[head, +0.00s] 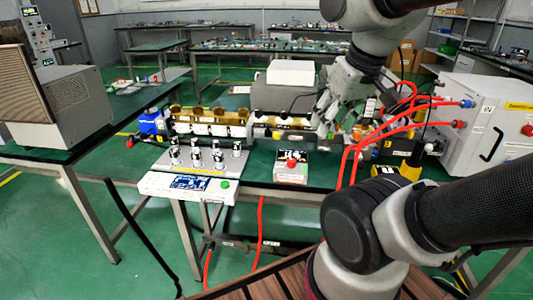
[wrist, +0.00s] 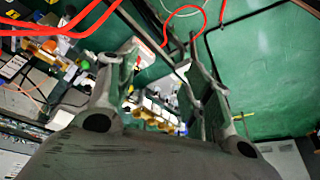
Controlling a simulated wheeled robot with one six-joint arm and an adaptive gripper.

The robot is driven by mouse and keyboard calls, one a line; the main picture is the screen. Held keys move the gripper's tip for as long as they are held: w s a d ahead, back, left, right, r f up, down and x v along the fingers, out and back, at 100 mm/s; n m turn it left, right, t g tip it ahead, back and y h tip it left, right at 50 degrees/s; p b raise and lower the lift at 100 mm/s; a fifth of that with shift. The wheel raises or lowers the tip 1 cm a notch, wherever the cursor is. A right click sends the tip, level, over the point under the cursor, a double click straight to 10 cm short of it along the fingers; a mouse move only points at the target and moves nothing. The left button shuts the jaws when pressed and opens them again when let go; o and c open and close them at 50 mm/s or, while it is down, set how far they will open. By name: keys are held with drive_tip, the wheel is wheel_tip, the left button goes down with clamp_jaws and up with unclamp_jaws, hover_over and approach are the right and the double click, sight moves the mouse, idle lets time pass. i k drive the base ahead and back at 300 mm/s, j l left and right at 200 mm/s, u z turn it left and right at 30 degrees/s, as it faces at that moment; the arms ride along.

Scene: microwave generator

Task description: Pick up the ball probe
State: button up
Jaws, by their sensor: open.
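The probes are not clearly made out in the wrist view.
A brass-coloured waveguide assembly (head: 208,122) runs along the bench behind the probes. A small box with a red button (head: 291,166) sits near the front edge. Red cables (head: 352,152) loop at the right, near a white cabinet (head: 484,125). A grey instrument (head: 62,110) stands on the left table.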

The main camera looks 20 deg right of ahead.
sight(414, 162)
drive_tip(key=k+j+z, duration=0.1)
drive_tip(key=z, duration=1.55)
drive_tip(key=j+z, duration=0.15)
drive_tip(key=j, duration=0.25)
drive_tip(key=k+j+z, duration=0.2)
drive_tip(key=j, duration=0.2)
drive_tip(key=j+z, duration=0.15)
drive_tip(key=j, duration=0.25)
drive_tip(key=k+j+z, duration=0.2)
drive_tip(key=j, duration=0.15)
